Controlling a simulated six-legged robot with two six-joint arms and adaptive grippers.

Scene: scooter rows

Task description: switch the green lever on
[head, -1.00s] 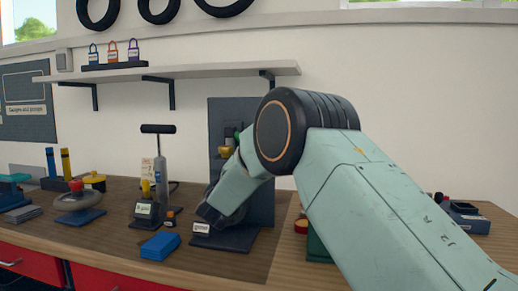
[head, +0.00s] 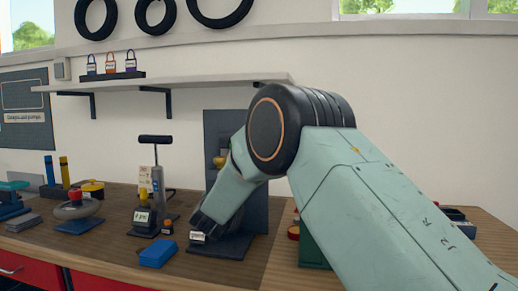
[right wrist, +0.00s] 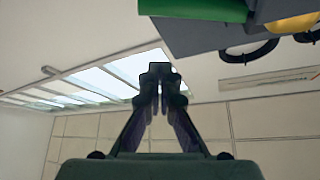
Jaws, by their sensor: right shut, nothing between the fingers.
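The lever stand has an upright dark panel (head: 222,125) and a dark base (head: 232,246) with a small white label (head: 198,238). A yellow part (head: 220,161) shows on the panel beside my right arm. In the head view my arm hides most of the lever. In the right wrist view a green piece (right wrist: 195,10) of the stand shows at the top edge, cut off by the frame. My right gripper (head: 204,222) is low in front of the panel, just above the base. Its fingers (right wrist: 160,72) are shut and empty, apart from the green piece. My left gripper is out of view.
On the bench, a blue block (head: 158,253) lies left of the base, with a pump (head: 157,185) behind it. A red-knobbed round device (head: 75,207) stands further left. A green object (head: 312,250) is right of the stand, partly behind my arm. A shelf (head: 165,85) hangs above.

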